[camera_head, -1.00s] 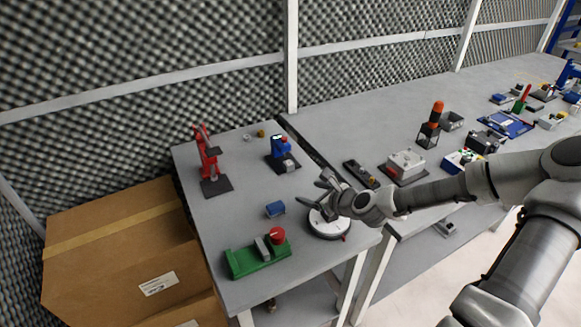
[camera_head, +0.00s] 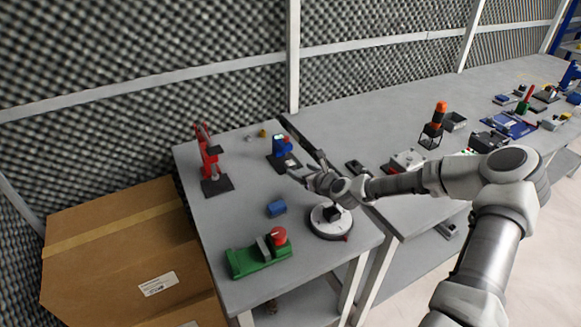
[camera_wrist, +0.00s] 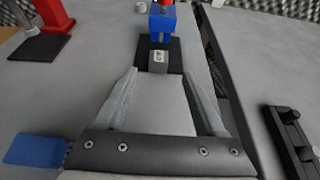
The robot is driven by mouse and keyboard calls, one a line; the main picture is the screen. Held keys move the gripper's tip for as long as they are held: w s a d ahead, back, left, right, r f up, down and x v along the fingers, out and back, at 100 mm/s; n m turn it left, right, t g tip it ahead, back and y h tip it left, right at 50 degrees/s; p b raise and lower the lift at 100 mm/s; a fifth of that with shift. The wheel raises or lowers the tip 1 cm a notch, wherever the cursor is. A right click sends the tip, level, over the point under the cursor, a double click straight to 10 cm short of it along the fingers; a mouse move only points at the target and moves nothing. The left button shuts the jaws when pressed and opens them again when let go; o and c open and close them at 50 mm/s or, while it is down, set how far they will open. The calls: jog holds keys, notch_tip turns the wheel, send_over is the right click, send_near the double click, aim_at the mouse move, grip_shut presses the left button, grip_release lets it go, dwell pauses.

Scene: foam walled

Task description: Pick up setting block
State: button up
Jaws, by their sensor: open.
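A small light-grey block with a dark mark on top, likely the setting block (camera_wrist: 158,61), sits on the front part of a dark base plate (camera_wrist: 175,52), just in front of a blue device (camera_wrist: 162,22). In the head view, the blue device (camera_head: 280,148) stands near the back of the left table, and the block is hard to make out beside my fingers. My gripper (camera_wrist: 160,75) is open and empty. Its two fingers point toward the block, which shows between and just beyond the fingertips. I cannot tell the exact gap.
A red press (camera_head: 208,160) stands to the left. A blue block (camera_head: 276,208), a green fixture (camera_head: 259,254) and a round white turntable (camera_head: 330,221) are on the near part of the table. A dark tray (camera_wrist: 290,143) lies to the right.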

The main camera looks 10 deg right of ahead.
aim_at(293, 165)
jog(key=shift+x, duration=3.15)
jog(key=shift+a+r, duration=0.1)
grip_shut()
